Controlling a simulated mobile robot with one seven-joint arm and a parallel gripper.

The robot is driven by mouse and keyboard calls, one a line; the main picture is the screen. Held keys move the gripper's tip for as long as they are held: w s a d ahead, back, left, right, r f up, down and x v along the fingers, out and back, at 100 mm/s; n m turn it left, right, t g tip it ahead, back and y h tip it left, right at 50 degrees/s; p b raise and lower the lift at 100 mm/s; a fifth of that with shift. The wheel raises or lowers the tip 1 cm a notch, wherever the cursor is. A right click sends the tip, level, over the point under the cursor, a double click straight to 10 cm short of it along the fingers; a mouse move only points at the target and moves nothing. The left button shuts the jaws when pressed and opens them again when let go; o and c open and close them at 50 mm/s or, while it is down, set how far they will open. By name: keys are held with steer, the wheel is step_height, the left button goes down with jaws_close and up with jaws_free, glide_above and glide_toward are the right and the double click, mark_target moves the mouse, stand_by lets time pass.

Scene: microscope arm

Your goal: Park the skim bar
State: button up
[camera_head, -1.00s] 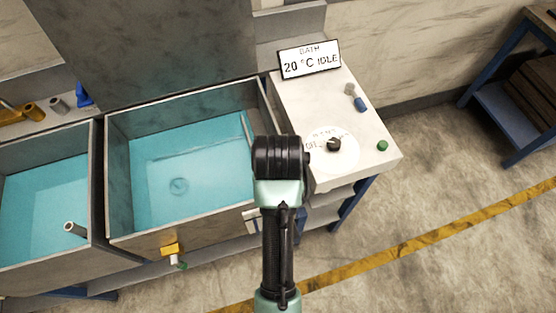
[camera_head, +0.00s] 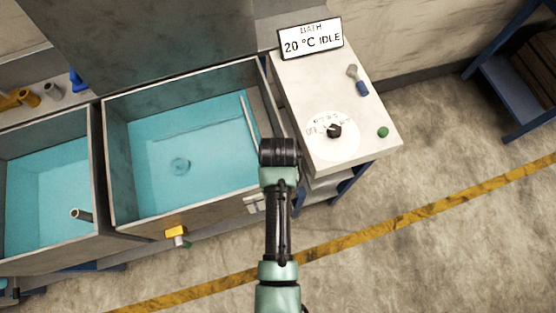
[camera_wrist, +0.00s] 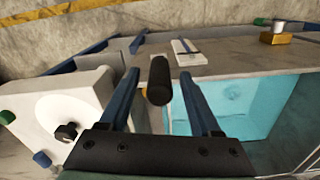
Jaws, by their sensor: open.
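My gripper (camera_wrist: 159,74) is open in the wrist view, with one blue finger on each side of a black cylindrical grip (camera_wrist: 158,82). The fingers appear apart from it. The grip seems to belong to the skim bar, but I cannot see the join clearly. In the head view a thin pale bar (camera_head: 248,118) lies along the right side of the middle bath (camera_head: 165,226), its near end hidden by my arm. A white bracket (camera_head: 254,203) is on the bath's front wall; it also shows in the wrist view (camera_wrist: 185,47).
A sign (camera_head: 311,39) reads 20 °C IDLE.

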steer(key=shift+w+f, duration=0.15)
steer(key=shift+f, duration=0.75)
jaws_close()
stand_by(0.9)
